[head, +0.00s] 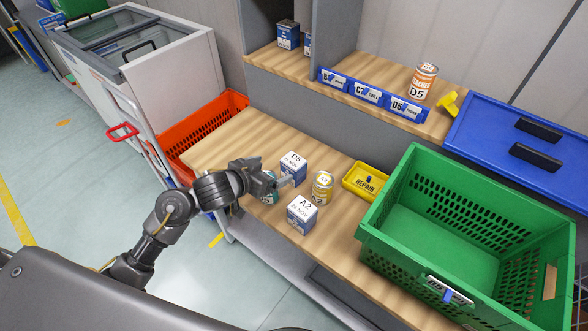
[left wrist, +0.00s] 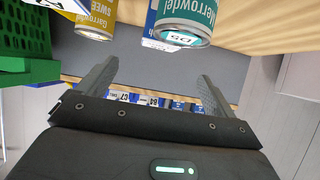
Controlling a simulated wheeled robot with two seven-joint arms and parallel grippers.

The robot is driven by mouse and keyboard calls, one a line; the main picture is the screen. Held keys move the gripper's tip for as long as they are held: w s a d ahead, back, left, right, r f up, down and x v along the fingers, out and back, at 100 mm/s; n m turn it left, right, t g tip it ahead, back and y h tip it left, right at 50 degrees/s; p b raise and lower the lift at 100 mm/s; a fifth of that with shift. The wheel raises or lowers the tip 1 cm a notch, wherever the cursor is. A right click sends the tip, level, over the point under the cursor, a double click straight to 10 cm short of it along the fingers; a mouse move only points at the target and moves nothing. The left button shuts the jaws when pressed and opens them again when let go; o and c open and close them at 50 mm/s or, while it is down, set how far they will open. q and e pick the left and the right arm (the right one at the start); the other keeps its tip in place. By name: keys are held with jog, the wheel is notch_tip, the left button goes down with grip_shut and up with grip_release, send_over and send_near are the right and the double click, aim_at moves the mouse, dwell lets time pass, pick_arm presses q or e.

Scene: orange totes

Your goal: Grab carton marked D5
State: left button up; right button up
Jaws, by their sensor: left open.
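The carton marked D5 (head: 293,167) is blue and white and stands upright on the wooden bench. My left gripper (head: 284,181) is open and empty, its fingers close to the front of this carton. I cannot tell whether they touch it. A teal can (head: 268,196) is mostly hidden by the gripper; in the left wrist view the teal can (left wrist: 185,22) also bears D5. A blue and white carton (left wrist: 150,30) shows partly behind it there. The open fingers (left wrist: 155,88) have nothing between them. My right gripper is not in view.
A carton marked A2 (head: 302,214) and a yellow can (head: 322,188) stand close by. A yellow tray (head: 352,186) and a large green crate (head: 395,245) are to the right. An orange can marked D5 (head: 422,84) stands on the shelf. An orange tote (head: 205,125) is at left.

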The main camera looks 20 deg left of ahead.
aim_at(292, 161)
pick_arm(q)
jog(key=b+x, duration=0.1)
jog(key=x, duration=0.5)
jog(key=x, duration=0.5)
jog(key=shift+f, duration=0.1)
jog(key=shift+s, duration=0.1)
jog(key=c, duration=1.3)
notch_tip(292, 161, up, 10)
jog(key=p, duration=0.2)
jog(key=shift+r, duration=0.2)
